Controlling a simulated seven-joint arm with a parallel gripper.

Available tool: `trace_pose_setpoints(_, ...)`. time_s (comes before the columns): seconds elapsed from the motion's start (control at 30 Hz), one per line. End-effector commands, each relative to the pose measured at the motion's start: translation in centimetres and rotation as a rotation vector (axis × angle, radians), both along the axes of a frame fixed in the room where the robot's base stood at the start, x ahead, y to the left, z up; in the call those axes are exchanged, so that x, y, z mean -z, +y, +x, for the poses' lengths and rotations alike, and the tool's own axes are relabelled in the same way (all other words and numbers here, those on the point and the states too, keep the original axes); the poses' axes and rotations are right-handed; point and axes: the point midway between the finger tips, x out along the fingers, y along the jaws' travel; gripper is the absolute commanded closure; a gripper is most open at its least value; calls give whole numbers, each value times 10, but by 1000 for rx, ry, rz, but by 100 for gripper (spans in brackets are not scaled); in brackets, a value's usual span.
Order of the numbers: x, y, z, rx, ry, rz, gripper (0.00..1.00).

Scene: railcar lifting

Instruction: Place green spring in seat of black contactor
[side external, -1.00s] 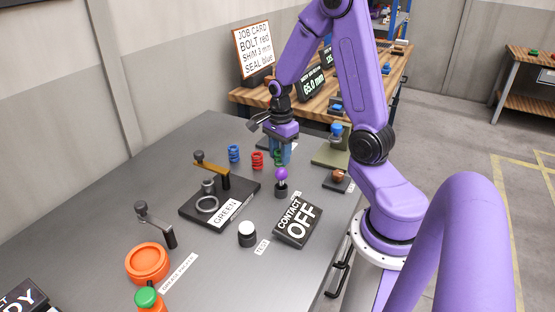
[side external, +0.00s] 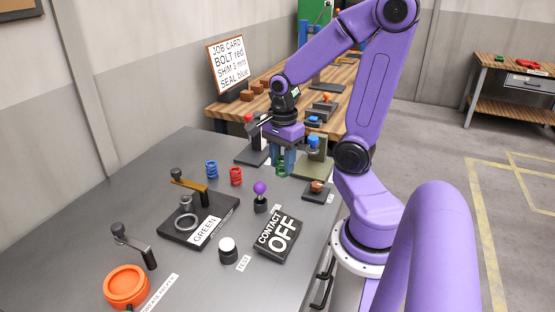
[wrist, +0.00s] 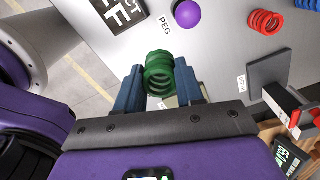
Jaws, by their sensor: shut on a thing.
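My gripper (side external: 282,165) has blue fingers shut on the green spring (wrist: 160,72). The spring also shows between the fingertips in the side external view (side external: 281,168), at the far right part of the grey table. Its coils look upright in the side view; its height above the table is hard to tell. The black contactor (side external: 172,232) is a flat base labelled GREEN, left of my gripper. It carries a grey ring (side external: 180,228), a short grey post (side external: 186,204) and a brass lever (side external: 190,186) with a dark knob. The contactor is not in the wrist view.
A blue spring (side external: 211,169) and a red spring (side external: 236,176) stand left of my gripper. A purple-topped peg (side external: 260,190), the CONTACT OFF sign (side external: 278,240) and a white button (side external: 227,246) are nearer. A blue-topped fixture (side external: 314,146) stands close behind right.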

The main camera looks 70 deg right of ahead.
Motion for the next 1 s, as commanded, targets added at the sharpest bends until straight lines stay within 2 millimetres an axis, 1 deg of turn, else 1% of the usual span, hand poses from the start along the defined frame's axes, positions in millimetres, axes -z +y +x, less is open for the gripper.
trace_pose_setpoints(0.1,-5,4,-8,-2,-3,0,100)
trace_pose_setpoints(0.3,-9,8,-17,0,-1,0,100)
trace_pose_setpoints(0.57,-10,12,-19,0,-1,0,100)
trace_pose_setpoints(0.67,-11,17,-13,3,-1,0,100)
trace_pose_setpoints(0.77,-13,27,-3,7,-1,0,100)
trace_pose_setpoints(1.0,-19,65,25,28,-1,1,100)
